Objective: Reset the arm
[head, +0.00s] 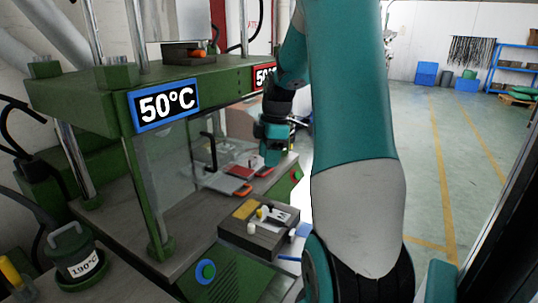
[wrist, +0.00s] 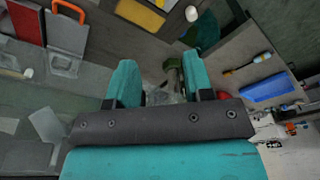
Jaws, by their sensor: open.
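My gripper (head: 272,150) hangs in front of the right side of the green press in the head view, at the end of my teal and grey arm. The wrist view shows its two teal fingers (wrist: 158,82) standing apart, with no object held between them. A green part shows beyond the gap, but I cannot tell what it is. The gripper appears above and behind the dark block with a yellow plate (head: 245,211), and apart from it.
The green press (head: 75,102) carries a blue-framed 50°C sign (head: 164,105). A red plate (wrist: 26,20) and an orange-handled frame (wrist: 68,35) lie near its bed. A 190°C pot (head: 75,255) stands front left. Open floor (head: 455,150) lies right.

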